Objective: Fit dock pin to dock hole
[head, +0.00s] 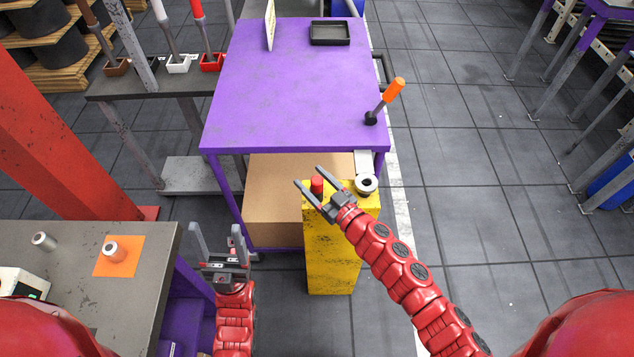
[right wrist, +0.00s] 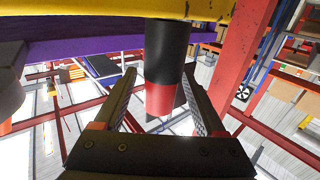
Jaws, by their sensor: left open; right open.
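The dock pin (head: 317,184) is a short upright cylinder with a red tip on top of a yellow post (head: 332,250). In the right wrist view the pin (right wrist: 163,75) shows black with a red end, between my open fingers; contact with them is not clear. My right gripper (head: 310,178) is open around the pin. The dock hole looks to be the grey ring (head: 366,183) on a plate sticking out from the purple cart (head: 290,90), beside the pin, at the post's right edge. My left gripper (head: 216,228) is open and empty, left of the post.
On the cart are an orange-handled lever (head: 392,91), a black tray (head: 330,33) and an upright panel (head: 270,25). A cardboard box (head: 272,195) sits on its lower shelf. A grey bench (head: 85,290) stands at lower left.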

